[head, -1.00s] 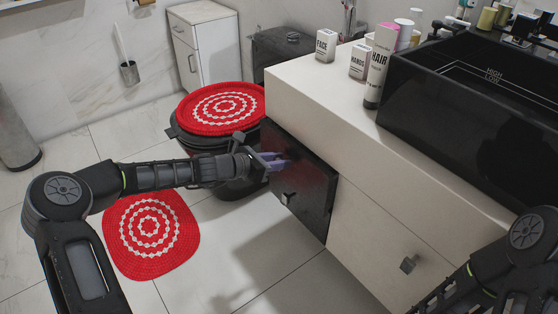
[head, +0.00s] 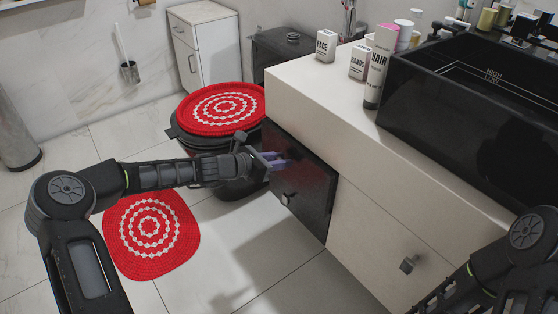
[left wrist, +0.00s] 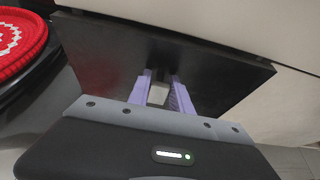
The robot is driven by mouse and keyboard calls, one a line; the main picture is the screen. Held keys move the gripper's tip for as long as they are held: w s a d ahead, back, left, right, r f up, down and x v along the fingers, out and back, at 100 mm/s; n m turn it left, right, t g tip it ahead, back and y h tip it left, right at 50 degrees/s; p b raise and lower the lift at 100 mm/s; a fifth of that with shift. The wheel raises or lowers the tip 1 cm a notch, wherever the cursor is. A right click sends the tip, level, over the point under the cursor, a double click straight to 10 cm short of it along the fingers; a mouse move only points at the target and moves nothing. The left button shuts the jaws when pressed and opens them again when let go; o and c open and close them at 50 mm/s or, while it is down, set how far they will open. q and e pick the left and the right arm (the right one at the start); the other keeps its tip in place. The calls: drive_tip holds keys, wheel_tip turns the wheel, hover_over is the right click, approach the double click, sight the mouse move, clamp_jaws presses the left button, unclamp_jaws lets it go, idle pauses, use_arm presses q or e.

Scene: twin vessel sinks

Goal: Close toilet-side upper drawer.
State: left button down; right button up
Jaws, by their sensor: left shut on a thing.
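My left gripper (head: 277,159) reaches in from the left with purple fingers against this front. In the left wrist view the gripper (left wrist: 160,82) is shut on a small pale handle (left wrist: 158,94) on the black front (left wrist: 218,83). The fingers hide most of the handle. My right arm shows at the lower right, but its gripper is out of view.
A black toilet (head: 187,142) with a red-and-white cover (head: 222,108) stands left of the drawer. Another metal knob (head: 286,199) sits lower on the black front. A pale cabinet front (head: 372,240) is to the right. A red mat (head: 152,235) lies on tiles; floor before the drawer is clear.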

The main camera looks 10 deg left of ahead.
sight(291, 156)
use_arm(q)
drive_tip(key=shift+w+d, duration=0.9)
drive_tip(key=shift+w, duration=0.15)
drive_tip(key=shift+r, duration=0.1)
drive_tip(key=c, duration=1.6)
unclamp_jaws()
drive_tip(key=shift+w, duration=0.1)
drive_tip(key=o, duration=0.4)
drive_tip(key=shift+d, duration=0.2)
drive_tip(key=shift+o, duration=0.2)
